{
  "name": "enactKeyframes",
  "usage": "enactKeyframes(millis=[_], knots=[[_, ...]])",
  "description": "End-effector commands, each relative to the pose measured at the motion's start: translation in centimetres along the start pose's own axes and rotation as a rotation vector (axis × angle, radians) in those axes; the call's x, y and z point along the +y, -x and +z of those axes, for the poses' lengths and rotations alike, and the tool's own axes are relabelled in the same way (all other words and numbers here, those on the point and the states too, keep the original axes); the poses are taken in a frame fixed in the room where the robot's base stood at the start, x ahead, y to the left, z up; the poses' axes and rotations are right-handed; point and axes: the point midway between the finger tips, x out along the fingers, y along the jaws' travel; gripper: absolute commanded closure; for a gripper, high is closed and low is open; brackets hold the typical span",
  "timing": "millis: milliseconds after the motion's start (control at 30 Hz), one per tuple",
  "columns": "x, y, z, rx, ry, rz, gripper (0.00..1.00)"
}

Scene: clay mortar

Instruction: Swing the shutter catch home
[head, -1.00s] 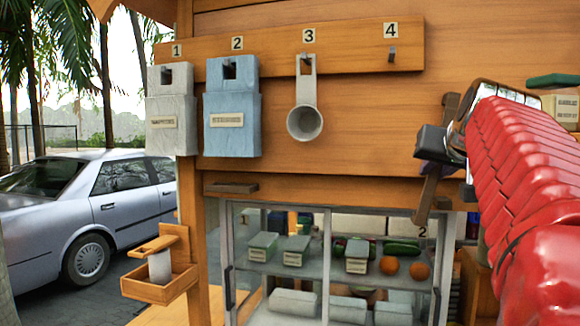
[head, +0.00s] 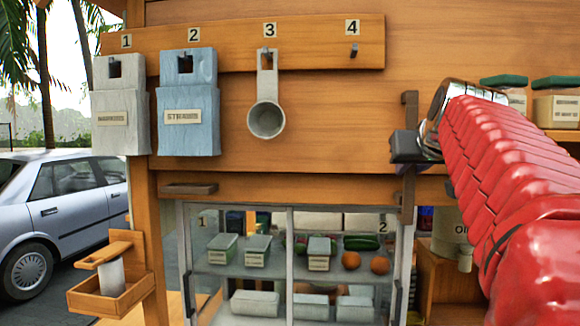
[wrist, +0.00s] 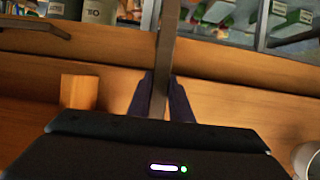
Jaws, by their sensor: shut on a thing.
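The shutter catch (head: 408,190) is a dark brown wooden bar on the orange plank wall. It stands about upright, from above my gripper down to the right end of the window's top rail. My gripper (head: 407,147), black, is shut on the bar at mid-length. In the wrist view the bar (wrist: 168,45) runs up between the two dark fingers of my gripper (wrist: 161,100). The glass-fronted shutter window (head: 290,255) is below. My gripper's body hides part of the bar.
A grey scoop (head: 266,120) and two labelled holders, grey (head: 122,135) and blue (head: 190,135), hang on the rail to the left. A dark handle (head: 187,189) is on the left of the lower rail. Green-lidded jars (head: 555,110) stand on the right shelf.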

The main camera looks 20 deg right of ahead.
Motion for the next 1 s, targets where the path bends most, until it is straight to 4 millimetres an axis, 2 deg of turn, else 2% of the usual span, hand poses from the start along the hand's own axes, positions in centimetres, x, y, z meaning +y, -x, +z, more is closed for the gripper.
enactKeyframes(millis=[333, 367, 600, 1000], knots=[[-0.08, -0.11, -0.12, 0.003, 0.011, 0.0, 1.0], [-0.07, -0.11, -0.13, 0.003, 0.012, 0.0, 0.79], [-0.13, -0.11, -0.11, 0.003, 0.01, -0.001, 0.62], [-0.4, 0.35, -0.23, 0.003, 0.01, -0.003, 0.62]])
